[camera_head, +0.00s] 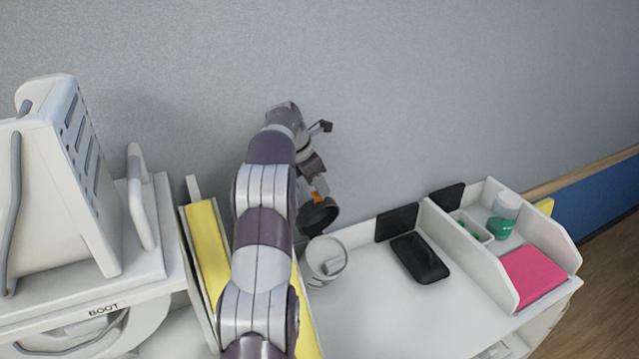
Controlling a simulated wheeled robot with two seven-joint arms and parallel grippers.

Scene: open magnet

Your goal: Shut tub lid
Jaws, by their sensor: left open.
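A white round tub (326,262) stands on the white desktop near its back edge, with its top open and pale pieces showing inside. A dark round lid (318,217) is raised above the tub's back rim; whether it is hinged to the tub is hard to see. My left gripper (316,184) is open, just above the lid, with an orange part showing beside it. I cannot tell whether it touches the lid. My left arm hides part of the area left of the tub. My right gripper is out of view.
A black flat device (420,258) lies right of the tub. A white divided tray (490,235) holds a pink pad (534,274) and a green-and-white cup (504,215). A large white machine (85,190) and yellow panels (208,250) stand on the left. The front desktop is clear.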

